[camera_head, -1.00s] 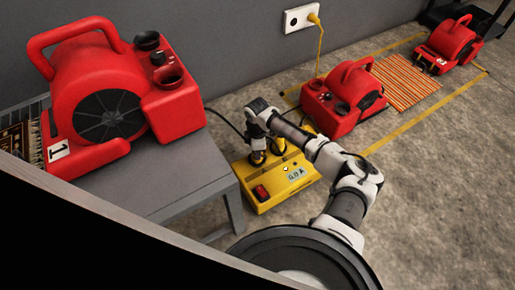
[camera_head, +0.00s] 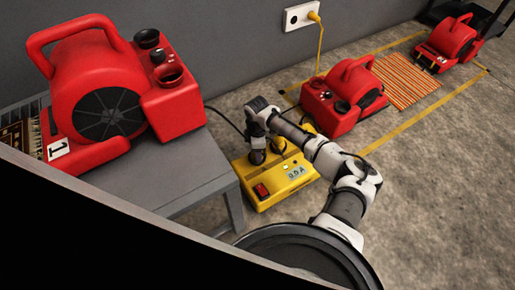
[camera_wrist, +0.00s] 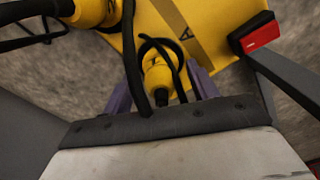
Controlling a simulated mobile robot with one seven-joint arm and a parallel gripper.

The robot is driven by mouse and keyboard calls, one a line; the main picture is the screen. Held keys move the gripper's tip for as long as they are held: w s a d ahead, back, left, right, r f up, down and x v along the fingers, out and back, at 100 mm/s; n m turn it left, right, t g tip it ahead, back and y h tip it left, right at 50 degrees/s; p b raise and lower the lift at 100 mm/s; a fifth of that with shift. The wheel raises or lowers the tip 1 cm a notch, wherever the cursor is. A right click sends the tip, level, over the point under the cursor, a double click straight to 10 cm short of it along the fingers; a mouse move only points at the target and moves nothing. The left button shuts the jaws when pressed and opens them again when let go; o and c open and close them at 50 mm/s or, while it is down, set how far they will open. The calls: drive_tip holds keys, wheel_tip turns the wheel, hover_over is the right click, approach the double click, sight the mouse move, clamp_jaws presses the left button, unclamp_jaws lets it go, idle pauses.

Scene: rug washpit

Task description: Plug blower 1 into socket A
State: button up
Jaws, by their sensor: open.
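Blower 1 (camera_head: 105,95), red with a "1" tag, stands on a grey table at the left. The yellow power box (camera_head: 262,196) is on the floor beside the table, with a red switch and a small display. In the wrist view, a yellow plug (camera_wrist: 158,78) with a looped black cord stands at the box close to the letter A (camera_wrist: 186,34). The plug hides socket A, and how deep it sits cannot be seen. My gripper (camera_wrist: 162,92) is open, its purple fingers on either side of the plug. In the head view my gripper (camera_head: 258,155) is low over the box.
A second yellow plug (camera_wrist: 92,12) with a black cord is close by on the box. Two more red blowers (camera_head: 345,97) (camera_head: 448,42) stand on the floor behind, by a striped rug (camera_head: 405,83). A wall outlet (camera_head: 298,17) holds a yellow cord. The table (camera_head: 190,180) edge is near my arm.

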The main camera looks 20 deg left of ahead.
wheel_tip(320, 180, up, 13)
drive_tip(key=p, duration=0.4)
drive_tip(key=shift+w, duration=0.2)
